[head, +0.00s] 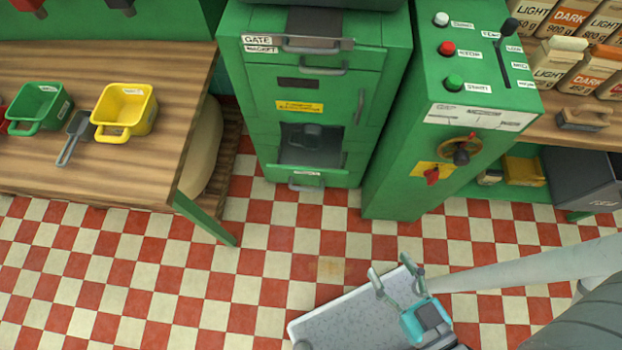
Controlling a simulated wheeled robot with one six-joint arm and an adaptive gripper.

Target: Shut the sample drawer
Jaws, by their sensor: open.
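The green cabinet (262,110) stands upright at the top middle of the head view. Low on its front is a drawer with a small label (307,174), too small to read, and a metal handle (306,185). I take this to be the sample drawer, and I cannot tell how far out it stands. Above it is a dark recess (300,150) with a dark object inside. My gripper (389,265) is open and empty over the floor, in front of the cabinet and to its right, well apart from the handle.
A green control console (400,150) with buttons and a lever stands right of the cabinet. A wooden table (110,180) at left holds a yellow scoop bin (125,110) and a green one (40,107). Shelves with bags are at right. The checkered floor before the cabinet is clear.

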